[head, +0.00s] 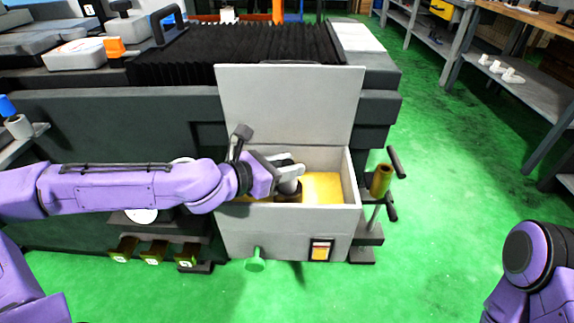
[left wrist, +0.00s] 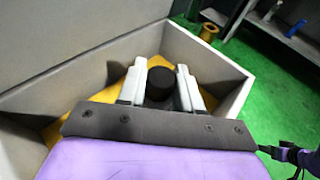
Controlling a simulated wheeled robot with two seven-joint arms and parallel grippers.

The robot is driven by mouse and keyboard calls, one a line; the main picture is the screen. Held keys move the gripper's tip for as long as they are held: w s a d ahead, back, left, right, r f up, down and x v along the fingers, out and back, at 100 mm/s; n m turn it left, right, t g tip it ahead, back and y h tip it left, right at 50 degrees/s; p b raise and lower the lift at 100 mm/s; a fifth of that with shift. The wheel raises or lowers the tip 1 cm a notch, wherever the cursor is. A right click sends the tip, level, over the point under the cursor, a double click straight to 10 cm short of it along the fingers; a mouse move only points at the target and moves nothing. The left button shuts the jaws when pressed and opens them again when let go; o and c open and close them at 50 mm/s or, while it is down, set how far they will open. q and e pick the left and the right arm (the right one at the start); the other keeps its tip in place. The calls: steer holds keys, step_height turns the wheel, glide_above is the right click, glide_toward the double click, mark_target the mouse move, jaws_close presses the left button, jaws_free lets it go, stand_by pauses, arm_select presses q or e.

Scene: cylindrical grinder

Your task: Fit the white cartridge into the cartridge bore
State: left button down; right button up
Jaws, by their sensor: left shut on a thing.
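My left gripper (head: 288,172) reaches from the left into an open grey box (head: 262,222) with a yellow floor (head: 322,187). The cartridge stands about upright near the yellow floor. I cannot tell whether its lower end is in the bore, which I cannot make out. My right gripper is out of view.
The box's raised grey lid (head: 290,105) stands behind the gripper. A brass-coloured cylinder (head: 380,180) stands on a stand to the right of the box. A green knob (head: 255,261) and an orange switch (head: 320,250) are on its front.

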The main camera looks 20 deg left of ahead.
arm_select(q)
steer(key=shift+f+b, duration=0.5)
steer(key=shift+f, duration=0.1)
steer(key=c, duration=0.7)
jaws_free()
steer(key=p+v, duration=1)
steer(key=p, duration=0.6)
steer(key=shift+s+a+r+p, duration=0.15)
steer(key=shift+s+p, duration=0.05)
steer(key=shift+p, duration=0.2)
